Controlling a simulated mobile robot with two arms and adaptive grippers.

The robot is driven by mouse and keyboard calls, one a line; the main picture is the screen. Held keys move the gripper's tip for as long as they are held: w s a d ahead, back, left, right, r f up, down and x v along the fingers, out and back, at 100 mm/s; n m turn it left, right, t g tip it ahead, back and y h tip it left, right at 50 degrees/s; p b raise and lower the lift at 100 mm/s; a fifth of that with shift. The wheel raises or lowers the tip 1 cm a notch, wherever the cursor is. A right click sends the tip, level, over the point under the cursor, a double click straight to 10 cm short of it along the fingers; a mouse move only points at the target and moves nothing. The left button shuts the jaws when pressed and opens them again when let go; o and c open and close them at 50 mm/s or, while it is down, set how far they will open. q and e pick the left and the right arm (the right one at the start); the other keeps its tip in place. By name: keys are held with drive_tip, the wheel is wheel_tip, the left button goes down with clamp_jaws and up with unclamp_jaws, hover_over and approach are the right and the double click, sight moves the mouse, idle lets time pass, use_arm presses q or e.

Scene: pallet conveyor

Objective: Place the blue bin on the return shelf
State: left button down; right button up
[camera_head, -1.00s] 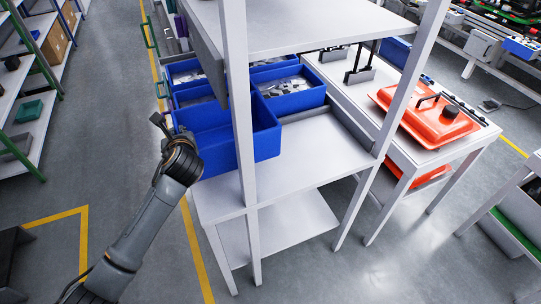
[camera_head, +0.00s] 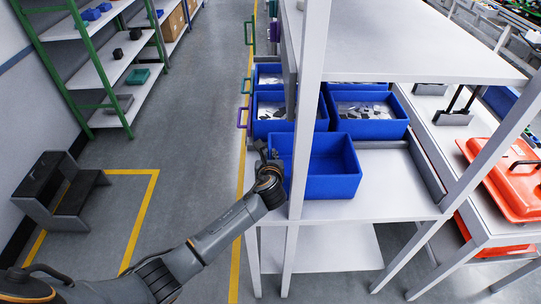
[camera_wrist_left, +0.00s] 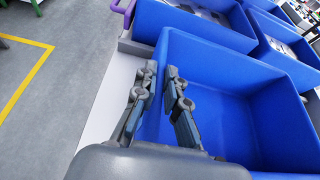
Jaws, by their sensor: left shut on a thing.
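An empty blue bin (camera_head: 335,182) is at the left end of the middle shelf (camera_head: 395,188), behind a pale post. It looks level and seems to be on the shelf, but its underside is hidden. My left gripper (camera_head: 264,157) is at the bin's left wall. In the left wrist view the fingers of my left gripper (camera_wrist_left: 165,88) straddle the near wall of the blue bin (camera_wrist_left: 230,105) and are shut on it. My right gripper is not in view.
Several blue bins with grey parts (camera_head: 367,112) stand close behind. The shelf is bare to the right. The top board (camera_head: 410,40) and front post (camera_head: 308,100) bound the space. A black step stool (camera_head: 55,185) stands on the left floor. An orange case (camera_head: 505,180) lies at right.

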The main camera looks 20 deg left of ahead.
use_arm(q)
drive_tip(key=shift+a, duration=0.15)
drive_tip(key=c, duration=1.5)
unclamp_jaws()
drive_tip(key=shift+f, duration=0.1)
drive_tip(key=shift+c, duration=0.2)
drive_tip(key=shift+o, duration=0.6)
drive_tip(key=v, duration=1.2)
drive_tip(key=shift+b, duration=0.4)
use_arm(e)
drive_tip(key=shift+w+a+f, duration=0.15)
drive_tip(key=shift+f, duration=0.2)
